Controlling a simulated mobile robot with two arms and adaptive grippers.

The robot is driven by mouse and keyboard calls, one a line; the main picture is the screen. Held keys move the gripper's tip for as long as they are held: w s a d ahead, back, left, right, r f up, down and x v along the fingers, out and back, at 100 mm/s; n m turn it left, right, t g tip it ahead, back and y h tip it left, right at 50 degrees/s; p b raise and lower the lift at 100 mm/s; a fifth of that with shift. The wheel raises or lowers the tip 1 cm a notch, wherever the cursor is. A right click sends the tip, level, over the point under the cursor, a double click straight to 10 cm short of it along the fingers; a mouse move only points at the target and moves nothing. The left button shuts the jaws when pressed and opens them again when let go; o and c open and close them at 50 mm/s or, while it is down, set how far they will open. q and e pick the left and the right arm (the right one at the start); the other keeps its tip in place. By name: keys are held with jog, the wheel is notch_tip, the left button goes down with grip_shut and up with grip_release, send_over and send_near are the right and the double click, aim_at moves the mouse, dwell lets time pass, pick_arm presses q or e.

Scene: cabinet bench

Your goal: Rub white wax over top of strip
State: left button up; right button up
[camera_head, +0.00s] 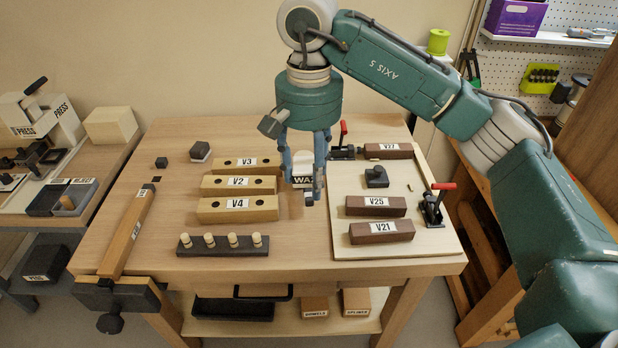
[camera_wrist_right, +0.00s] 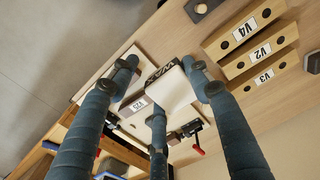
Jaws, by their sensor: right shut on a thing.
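My right gripper (camera_head: 304,183) hangs over the middle of the bench, between the pale blocks and the pale board. Its fingers are shut on a white wax block (camera_head: 303,160) with a "WAX" label. The wax block (camera_wrist_right: 178,92) also shows between the fingers in the right wrist view, apparently above the bench top. A long light-wood strip (camera_head: 128,235) lies at the left of the bench, its near end at a dark vise (camera_head: 115,296). The strip has a small label that I cannot read. The wax is well to the right of the strip. My left gripper is not in view.
Pale blocks V3, V2 and V4 (camera_head: 237,209) lie between strip and gripper, with a dark peg rack (camera_head: 222,245) in front. A pale board (camera_head: 350,248) at right carries brown blocks and red-handled clamps (camera_head: 435,205). Small dark blocks (camera_head: 200,151) lie at back left.

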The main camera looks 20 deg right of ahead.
jog(key=o, duration=0.8)
jog(key=shift+c, duration=1.3)
